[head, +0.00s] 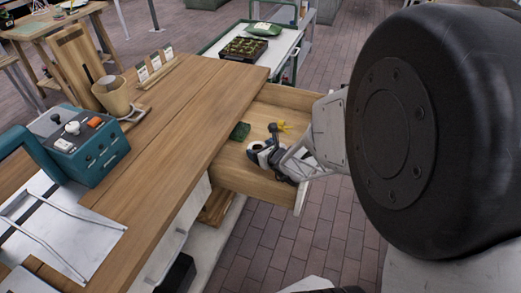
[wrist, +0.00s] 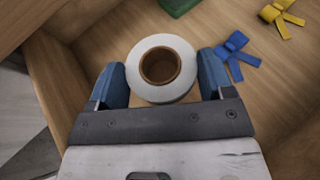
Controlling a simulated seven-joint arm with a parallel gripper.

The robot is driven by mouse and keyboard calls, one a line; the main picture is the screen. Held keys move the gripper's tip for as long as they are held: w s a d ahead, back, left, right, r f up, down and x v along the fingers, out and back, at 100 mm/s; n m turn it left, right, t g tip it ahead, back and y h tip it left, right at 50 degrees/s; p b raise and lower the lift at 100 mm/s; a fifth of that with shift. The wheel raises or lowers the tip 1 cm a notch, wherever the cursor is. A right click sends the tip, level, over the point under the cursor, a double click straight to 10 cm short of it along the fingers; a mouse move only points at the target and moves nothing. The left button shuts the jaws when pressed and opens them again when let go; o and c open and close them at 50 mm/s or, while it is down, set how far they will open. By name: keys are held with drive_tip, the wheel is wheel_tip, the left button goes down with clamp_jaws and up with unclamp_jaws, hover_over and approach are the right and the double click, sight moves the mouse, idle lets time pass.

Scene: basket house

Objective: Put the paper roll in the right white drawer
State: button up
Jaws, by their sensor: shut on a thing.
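The paper roll (wrist: 138,66) is a white ring with a brown core, seen end-on in the wrist view. My gripper (wrist: 162,82) has its blue fingers on both sides of the roll and is shut on it. In the head view, my gripper (head: 262,153) is inside the open drawer (head: 232,172), with the white roll (head: 253,147) at its fingertips. The drawer has a wooden interior and a pale front edge. I cannot tell whether the roll touches the drawer floor.
In the drawer are a green item (head: 240,131), a yellow bow (head: 284,126) and a blue bow (wrist: 237,52). The wooden tabletop (head: 190,110) adjoins it, with a teal machine (head: 95,150) at left. A cart (head: 222,38) stands behind.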

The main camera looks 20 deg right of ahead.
drive_tip(key=shift+f, duration=0.6)
drive_tip(key=o, duration=0.9)
drive_tip(key=shift+o, duration=0.2)
drive_tip(key=shift+r, duration=0.15)
drive_tip(key=shift+r, duration=0.4)
drive_tip(key=shift+s+r, duration=0.15)
drive_tip(key=shift+s, duration=0.1)
drive_tip(key=v, duration=1.1)
drive_tip(key=shift+s+r, duration=0.15)
drive_tip(key=shift+s, duration=0.05)
drive_tip(key=shift+d, duration=0.1)
